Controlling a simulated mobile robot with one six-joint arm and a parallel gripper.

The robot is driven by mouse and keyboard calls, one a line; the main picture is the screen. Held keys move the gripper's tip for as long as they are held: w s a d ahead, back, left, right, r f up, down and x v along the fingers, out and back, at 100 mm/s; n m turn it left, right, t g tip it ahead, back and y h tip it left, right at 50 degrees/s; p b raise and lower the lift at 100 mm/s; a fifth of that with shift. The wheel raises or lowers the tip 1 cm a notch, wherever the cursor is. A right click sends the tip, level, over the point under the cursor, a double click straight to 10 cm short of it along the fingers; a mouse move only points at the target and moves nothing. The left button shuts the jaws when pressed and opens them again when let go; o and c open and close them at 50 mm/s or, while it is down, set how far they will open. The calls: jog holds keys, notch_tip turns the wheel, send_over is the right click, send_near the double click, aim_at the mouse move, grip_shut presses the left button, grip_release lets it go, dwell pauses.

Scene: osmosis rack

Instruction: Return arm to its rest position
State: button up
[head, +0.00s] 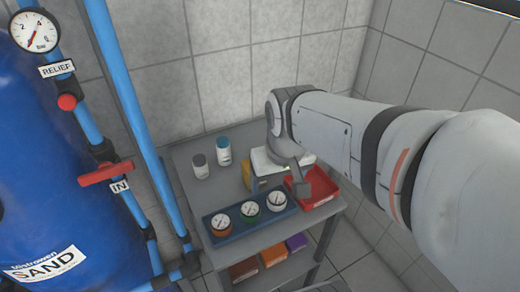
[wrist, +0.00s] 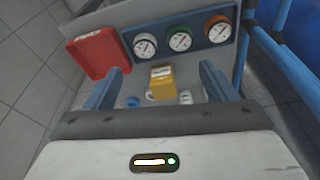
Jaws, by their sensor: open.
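My gripper (wrist: 160,72) is open in the wrist view, with its two blue fingers spread apart and nothing held between them. In the head view my arm reaches in from the right, and its wrist end is over the grey cart (head: 178,152).
The cart top holds a red tray (head: 321,187), a blue panel with three gauges (head: 221,225), a blue-capped bottle (head: 224,151) and a grey-capped bottle (head: 200,167). Coloured boxes (head: 273,255) lie on the lower shelf. A blue sand tank (head: 50,170) and pipes (head: 128,95) stand left.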

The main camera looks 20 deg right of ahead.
jog(key=shift+s+a+f, duration=0.1)
jog(key=shift+s+f, duration=0.05)
jog(key=shift+s, duration=0.45)
jog(key=shift+s+a+f, duration=0.1)
jog(key=shift+s+f, duration=0.05)
jog(key=shift+s, duration=0.45)
dwell(0.4)
